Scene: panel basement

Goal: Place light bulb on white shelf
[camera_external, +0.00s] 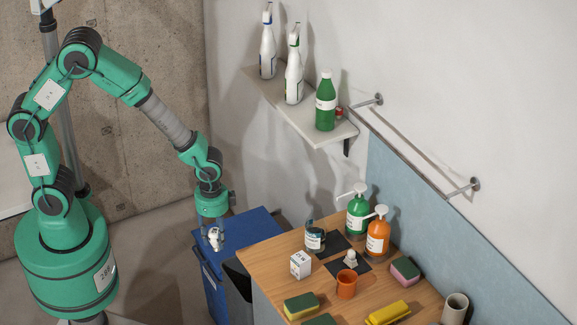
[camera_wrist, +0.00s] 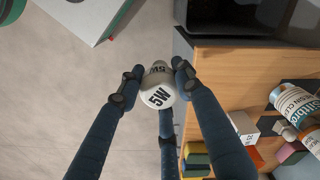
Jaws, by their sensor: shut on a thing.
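A white light bulb marked "5W" (camera_wrist: 158,95) is held between the fingers of my gripper (camera_wrist: 157,80). In the external view the bulb (camera_external: 215,239) hangs below my gripper (camera_external: 214,230), above the blue bin and left of the wooden counter. The white shelf (camera_external: 329,135) is fixed to the wall, higher up and to the right. Two white spray bottles (camera_external: 294,75) and a green bottle (camera_external: 325,100) stand on it, with a small red item (camera_external: 339,112) beside the green bottle. Its front right corner is bare.
The wooden counter (camera_external: 262,256) carries a white box (camera_external: 300,264), an orange cup (camera_external: 346,284), pump bottles (camera_external: 377,238), sponges (camera_external: 405,270) and another small whitish bulb-like item (camera_external: 350,259). A towel rail (camera_external: 410,150) juts from the wall right of the shelf. A blue bin (camera_external: 245,229) stands below my gripper.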

